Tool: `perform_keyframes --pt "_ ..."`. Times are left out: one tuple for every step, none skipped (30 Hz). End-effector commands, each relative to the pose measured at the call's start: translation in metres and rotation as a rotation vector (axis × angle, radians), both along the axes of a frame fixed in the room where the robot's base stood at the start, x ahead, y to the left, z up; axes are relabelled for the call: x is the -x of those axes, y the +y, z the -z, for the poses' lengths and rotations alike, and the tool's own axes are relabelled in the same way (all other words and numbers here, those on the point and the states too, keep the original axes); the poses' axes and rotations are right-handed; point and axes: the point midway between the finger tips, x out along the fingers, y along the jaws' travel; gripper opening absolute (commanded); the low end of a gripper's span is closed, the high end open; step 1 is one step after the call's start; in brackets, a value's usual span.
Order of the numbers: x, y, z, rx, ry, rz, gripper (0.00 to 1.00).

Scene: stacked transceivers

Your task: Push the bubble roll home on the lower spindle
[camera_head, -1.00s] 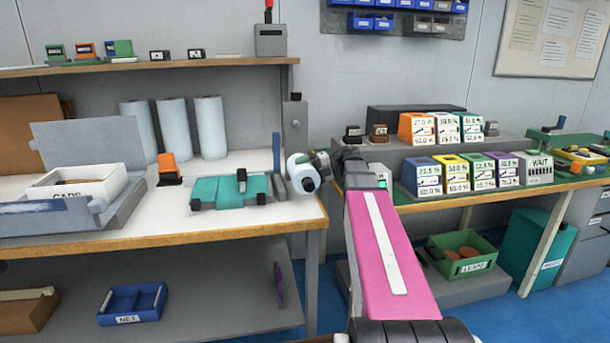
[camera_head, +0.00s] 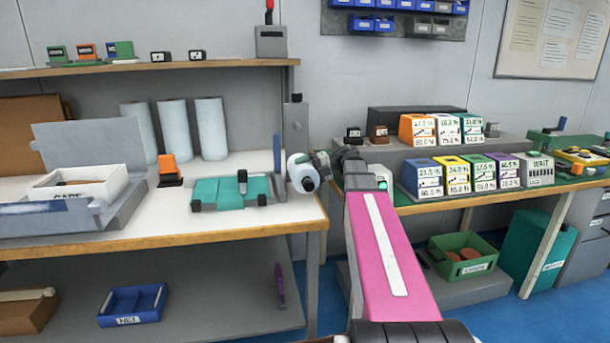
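A pale white roll with a dark core (camera_head: 302,172), which looks like the bubble roll, is seen nearly end-on at the right end of the white bench, in front of the grey post (camera_head: 296,108). A small round peg (camera_head: 296,125) shows on the post above the roll. The lower spindle is not visible; the roll may hide it. My gripper (camera_head: 321,163) is at the roll's right side, close to or touching it. Its fingers are small and partly hidden, so I cannot tell whether they are open or shut, or how far on the roll sits.
A blue upright (camera_head: 277,155) and a teal device (camera_head: 230,191) stand just left of the roll. Several pale blue rolls (camera_head: 208,128) stand at the bench's back. A grey box with a white bin (camera_head: 90,180) is at left. Coloured boxes (camera_head: 470,175) stand on the right table.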

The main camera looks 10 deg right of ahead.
Motion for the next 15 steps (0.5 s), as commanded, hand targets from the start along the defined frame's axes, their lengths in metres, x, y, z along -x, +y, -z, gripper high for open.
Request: perform_keyframes --pt "-0.0015 -0.0001 -0.0001 -0.001 0.0 0.0 0.49" --pt "-0.0021 -0.0001 -0.0001 -0.001 0.0 0.0 0.49" --pt "-0.0028 -0.0001 -0.0001 -0.001 0.0 0.0 0.49" --pt "-0.0034 -0.0001 -0.0001 -0.001 0.0 0.0 0.49" --pt "-0.0039 -0.0001 -0.0001 -0.001 0.0 0.0 0.49" --pt "-0.0047 -0.0001 -0.0001 -0.001 0.0 0.0 0.49" --pt "-0.0052 -0.0001 -0.0001 -0.001 0.0 0.0 0.49" --pt "-0.0059 -0.0001 -0.0001 -0.001 0.0 0.0 0.49" --pt "-0.0066 -0.0001 -0.0001 0.0 0.0 0.0 0.49" --pt "-0.0071 -0.0001 -0.0001 -0.001 0.0 0.0 0.49" --pt "-0.0077 -0.0001 -0.0001 0.0 0.0 0.0 0.49" --pt "-0.0084 -0.0001 -0.0001 -0.001 0.0 0.0 0.49" --pt "-0.009 -0.0001 -0.0001 0.0 0.0 0.0 0.49" --pt "-0.0096 -0.0001 -0.0001 -0.001 0.0 0.0 0.49" --pt "-0.0103 -0.0001 -0.0001 0.0 0.0 0.0 0.49"
